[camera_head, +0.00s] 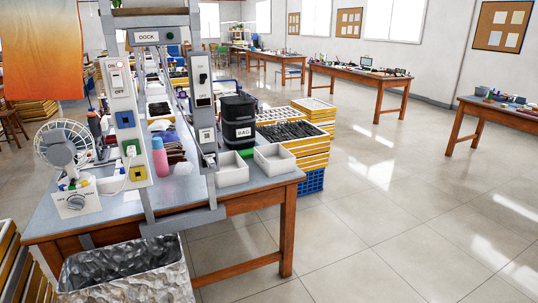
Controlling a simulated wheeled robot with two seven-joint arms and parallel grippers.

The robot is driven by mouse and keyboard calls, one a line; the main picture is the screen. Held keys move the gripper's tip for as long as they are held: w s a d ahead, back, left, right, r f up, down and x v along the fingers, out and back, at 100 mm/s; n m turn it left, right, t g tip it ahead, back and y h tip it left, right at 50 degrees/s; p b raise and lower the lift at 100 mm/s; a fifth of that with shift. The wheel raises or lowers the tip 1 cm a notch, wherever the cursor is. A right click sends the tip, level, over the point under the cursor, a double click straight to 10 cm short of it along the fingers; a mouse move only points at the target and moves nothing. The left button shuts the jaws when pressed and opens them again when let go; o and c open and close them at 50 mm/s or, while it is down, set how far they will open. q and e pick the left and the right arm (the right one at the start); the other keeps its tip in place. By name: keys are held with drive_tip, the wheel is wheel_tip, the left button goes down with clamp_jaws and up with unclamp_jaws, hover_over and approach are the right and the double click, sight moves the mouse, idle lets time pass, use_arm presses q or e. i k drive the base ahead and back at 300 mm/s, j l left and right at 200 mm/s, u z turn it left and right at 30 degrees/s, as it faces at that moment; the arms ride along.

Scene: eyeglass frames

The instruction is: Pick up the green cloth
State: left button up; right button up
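A small green patch (246,153) shows on the table between the black bag and the white trays. It may be the green cloth, but it is mostly hidden and too small to be sure. Neither of my grippers is in view.
The near table (255,201) holds a grey frame marked DOCK (146,37), a fan (65,145), a pink bottle (159,157), a black bag (238,121) and two white trays (274,159). A lined bin (125,273) stands in front. Stacked yellow crates (309,150) stand behind. The floor at right is clear.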

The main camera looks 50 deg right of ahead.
sight(248, 154)
drive_tip(key=z, duration=1.4)
drive_tip(key=i+l+z, duration=0.45)
drive_tip(key=i, duration=0.4)
drive_tip(key=i+l+z, duration=0.2)
drive_tip(key=i+z, duration=0.25)
drive_tip(key=i, duration=0.4)
drive_tip(key=i+j+z, duration=0.15)
drive_tip(key=i+z, duration=0.3)
drive_tip(key=i, duration=0.45)
drive_tip(key=i+l, duration=0.1)
drive_tip(key=i, duration=0.9)
drive_tip(key=i+u, duration=0.2)
drive_tip(key=u, duration=0.15)
drive_tip(key=i+u, duration=0.2)
drive_tip(key=u, duration=0.2)
drive_tip(key=i+l+u, duration=0.15)
drive_tip(key=u, duration=0.2)
drive_tip(key=i, duration=0.1)
